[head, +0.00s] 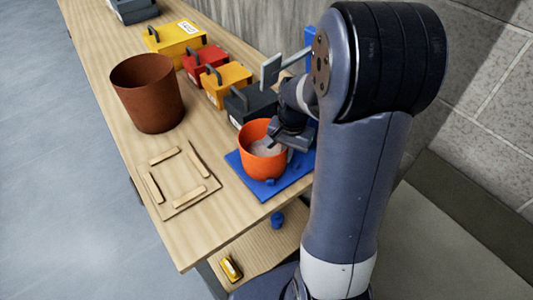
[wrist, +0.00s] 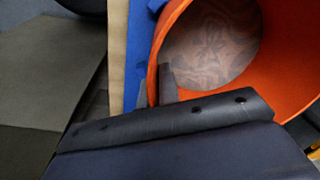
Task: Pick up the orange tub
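The orange tub (head: 262,165) stands upright on a blue board (head: 268,190) near the right edge of the workbench. It is open at the top and shows a greyish-brown inside. My gripper (head: 280,146) is at the tub's right rim, reaching over it from the right. In the wrist view the tub (wrist: 290,85) fills the upper right, and a dark finger (wrist: 167,84) overlaps its near rim. The other finger is hidden, so I cannot tell whether the gripper is closed on the wall.
A brown pot (head: 148,95) stands at the left of the wooden bench (head: 185,240). Yellow, red and dark toolboxes (head: 205,65) line the back. A thin wooden frame (head: 176,182) lies left of the tub. A blue object (head: 277,219) and a yellow one (head: 230,268) are lower down.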

